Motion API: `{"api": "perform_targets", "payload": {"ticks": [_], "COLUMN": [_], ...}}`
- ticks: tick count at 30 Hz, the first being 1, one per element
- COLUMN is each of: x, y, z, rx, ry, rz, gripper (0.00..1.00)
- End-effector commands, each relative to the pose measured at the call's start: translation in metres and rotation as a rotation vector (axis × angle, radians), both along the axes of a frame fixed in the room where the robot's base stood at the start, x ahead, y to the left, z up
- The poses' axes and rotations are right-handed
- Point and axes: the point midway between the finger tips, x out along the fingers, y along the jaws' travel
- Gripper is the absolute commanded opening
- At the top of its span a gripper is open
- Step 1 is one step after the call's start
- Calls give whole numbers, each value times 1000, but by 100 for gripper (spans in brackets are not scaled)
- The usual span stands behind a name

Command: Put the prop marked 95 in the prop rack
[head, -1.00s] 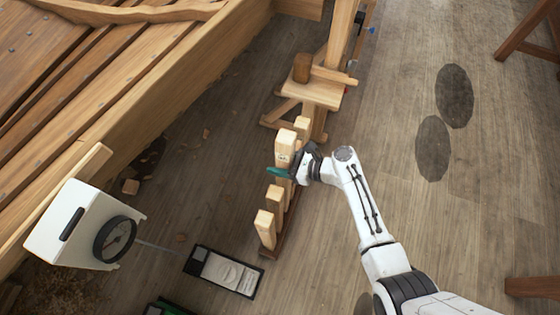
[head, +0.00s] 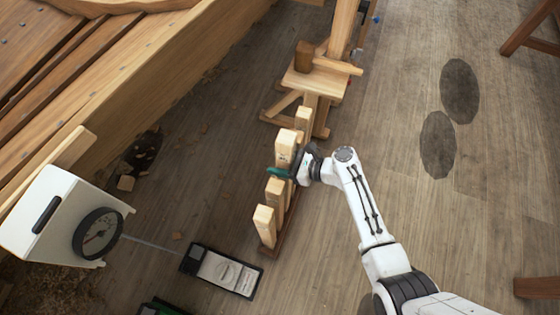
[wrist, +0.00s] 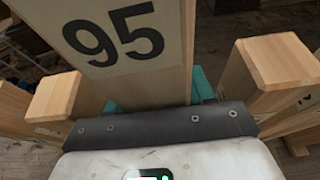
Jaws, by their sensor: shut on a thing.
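The prop marked 95 (head: 286,150) is a pale wooden post standing upright in line with the props of the prop rack (head: 280,250). Its black number 95 fills the top of the wrist view (wrist: 125,38). My gripper (head: 281,172) is shut on this prop, its teal fingers on either side of it. The wrist view also shows the teal fingers beside the post (wrist: 200,88). The prop's lower end is hidden behind the other props and my gripper, so I cannot tell whether it rests on the rack base.
Neighbouring posts (head: 265,222) (head: 276,192) stand in front of the held prop, and another (head: 303,120) stands behind. A wooden stand with a mallet (head: 303,62) is beyond the rack. A white dial box (head: 60,220) is at left.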

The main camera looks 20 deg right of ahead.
Motion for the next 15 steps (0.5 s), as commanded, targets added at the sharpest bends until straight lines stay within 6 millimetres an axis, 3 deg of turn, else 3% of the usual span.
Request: {"api": "perform_targets", "payload": {"ticks": [15], "x": [1], "y": [0], "z": [-32], "rx": [1], "ry": [-4], "rz": [0], "gripper": [0]}}
